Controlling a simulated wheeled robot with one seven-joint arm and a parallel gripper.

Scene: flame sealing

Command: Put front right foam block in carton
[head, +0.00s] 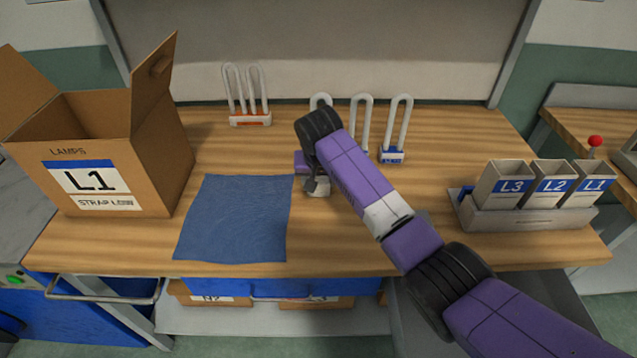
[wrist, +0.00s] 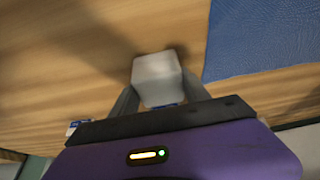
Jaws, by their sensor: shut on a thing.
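A pale grey-white block (wrist: 157,72) sits between the two fingers of my gripper (wrist: 158,95) in the wrist view. A small blue patch shows at its near edge. In the head view, my gripper (head: 316,184) is low over the table, just right of the blue mat, and mostly hidden by my arm. Only a little of the pale block shows there. The frames do not show clearly whether the block touches the table. The open brown carton (head: 160,150), labelled L1, stands at the left with flaps raised. I see no other foam block clearly.
The blue mat (head: 235,220) lies flat between carton and gripper, bare. A U-tube lamp (head: 250,118) with an orange label stands at the back. Another lamp (head: 392,153) with a blue label stands right of my arm. A rack (head: 530,217) of labelled bins sits at the right.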

